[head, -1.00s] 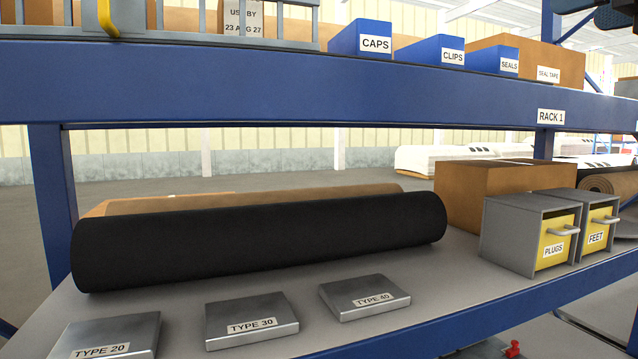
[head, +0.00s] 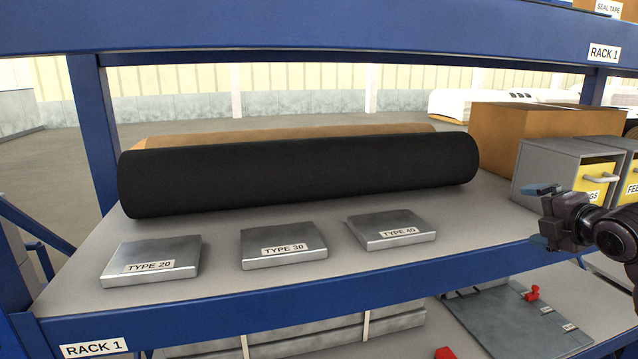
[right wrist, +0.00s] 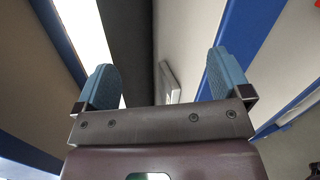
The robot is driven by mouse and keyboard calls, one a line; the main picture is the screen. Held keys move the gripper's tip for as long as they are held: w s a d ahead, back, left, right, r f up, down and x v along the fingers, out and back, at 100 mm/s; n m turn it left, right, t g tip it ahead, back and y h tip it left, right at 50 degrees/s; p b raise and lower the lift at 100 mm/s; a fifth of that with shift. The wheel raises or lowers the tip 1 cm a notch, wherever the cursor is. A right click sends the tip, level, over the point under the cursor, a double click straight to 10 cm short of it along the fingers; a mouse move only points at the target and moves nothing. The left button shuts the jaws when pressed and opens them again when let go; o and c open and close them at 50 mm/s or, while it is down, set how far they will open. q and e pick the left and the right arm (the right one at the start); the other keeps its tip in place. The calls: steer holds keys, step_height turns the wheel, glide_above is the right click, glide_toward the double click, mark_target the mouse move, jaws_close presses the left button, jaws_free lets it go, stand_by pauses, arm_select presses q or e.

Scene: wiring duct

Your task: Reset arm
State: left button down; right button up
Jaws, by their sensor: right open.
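My right gripper (head: 547,218) comes in from the right edge of the head view, in front of the shelf and near the PLUGS drawer box. In the right wrist view its two blue fingers (right wrist: 163,88) stand wide apart with nothing between them. My left gripper is in neither view.
The blue rack's shelf (head: 335,250) holds a black roll (head: 300,175) and metal plates TYPE 20 (head: 152,262), TYPE 30 (head: 283,245) and TYPE 40 (head: 392,229). A cardboard box (head: 530,135) and grey drawer box (head: 560,165) stand at right. A grey panel (head: 520,320) lies below.

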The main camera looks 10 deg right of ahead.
steer(key=s+a+f+m+g, duration=0.1)
steer(key=s+a+f+m, duration=0.2)
steer(key=f, duration=0.7)
steer(key=s+a+f+m, duration=0.3)
steer(key=f+m, duration=0.1)
steer(key=f, duration=0.6)
steer(key=s+a+f+m+g, duration=0.1)
steer(key=s+a+f+m, duration=0.2)
steer(key=f, duration=0.7)
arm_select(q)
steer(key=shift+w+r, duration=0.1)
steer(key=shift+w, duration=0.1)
arm_select(e)
steer(key=s+a+f+m, duration=0.9)
steer(key=s+a+f, duration=0.3)
steer(key=s+a, duration=0.2)
steer(key=shift+a+f+g, duration=0.15)
steer(key=shift+a+g, duration=0.25)
steer(key=shift+a, duration=0.05)
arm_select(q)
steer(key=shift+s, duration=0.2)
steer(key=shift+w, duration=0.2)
